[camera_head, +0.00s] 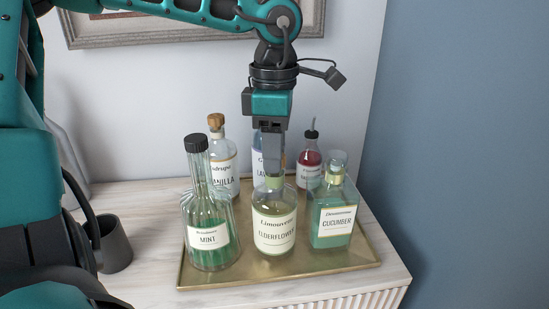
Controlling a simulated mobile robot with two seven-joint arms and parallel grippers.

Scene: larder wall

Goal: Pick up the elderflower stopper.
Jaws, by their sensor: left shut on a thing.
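The elderflower bottle (273,222), clear with pale green contents and a white label, stands upright at the front middle of the brass tray (250,278). My left gripper (272,168) points straight down over its neck. It is shut on the elderflower stopper, which the fingers hide. I cannot tell whether the stopper is still seated in the neck or lifted from it. My right gripper is not in view.
The mint bottle (209,232) stands close on the left, the cucumber bottle (333,212) close on the right. Behind are the vanilla bottle (222,160), a partly hidden lavender-coloured bottle (258,170) and a red bottle (309,165). A dark cup (113,245) is at left.

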